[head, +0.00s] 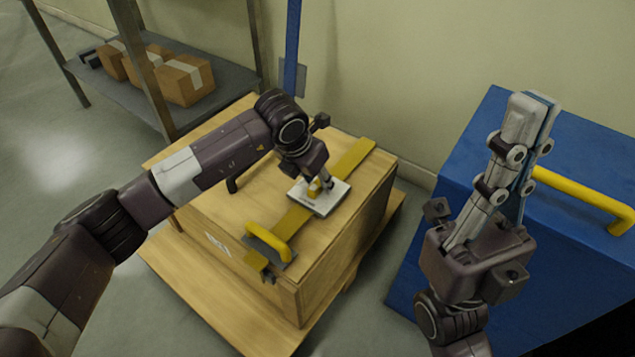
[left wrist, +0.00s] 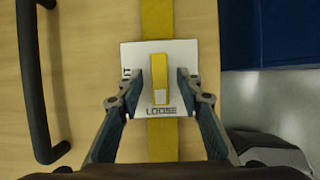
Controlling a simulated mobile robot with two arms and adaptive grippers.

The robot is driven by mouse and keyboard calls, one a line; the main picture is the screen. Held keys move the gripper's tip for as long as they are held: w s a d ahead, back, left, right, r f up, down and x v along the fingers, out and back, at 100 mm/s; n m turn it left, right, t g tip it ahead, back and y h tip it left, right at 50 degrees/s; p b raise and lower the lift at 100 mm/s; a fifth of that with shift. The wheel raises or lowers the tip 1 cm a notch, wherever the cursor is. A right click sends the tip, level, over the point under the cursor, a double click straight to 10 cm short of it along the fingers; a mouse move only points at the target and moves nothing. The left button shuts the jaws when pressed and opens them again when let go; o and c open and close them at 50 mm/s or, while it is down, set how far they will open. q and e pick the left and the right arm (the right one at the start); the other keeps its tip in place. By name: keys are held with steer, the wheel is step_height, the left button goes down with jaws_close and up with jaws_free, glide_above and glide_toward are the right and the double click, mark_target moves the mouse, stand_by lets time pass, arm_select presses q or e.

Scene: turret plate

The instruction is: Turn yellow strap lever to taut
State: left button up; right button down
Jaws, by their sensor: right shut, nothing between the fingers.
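The yellow strap lever (left wrist: 159,72) stands on a white plate (left wrist: 185,53) in the left wrist view. Its pale end lies toward the word LOOSE. Letters ending in UT show at the plate's left edge, partly covered by a finger. My left gripper (left wrist: 160,86) is open, one finger on each side of the lever, with a gap on both sides. In the head view, my left gripper (head: 321,184) reaches down over the plate (head: 327,205) and partly hides the lever (head: 314,187). My right gripper (head: 533,100) is shut and empty, pointing up at the right.
The plate sits on a yellow strap (head: 353,157) across a wooden crate (head: 205,208) on a pallet. A yellow handle (head: 268,241) and a dark handle (left wrist: 33,80) are on the crate. A blue box (head: 430,225) stands right; shelves with cartons (head: 184,80) stand back left.

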arm_select(q)
steer(key=shift+f, duration=0.1)
jaws_close()
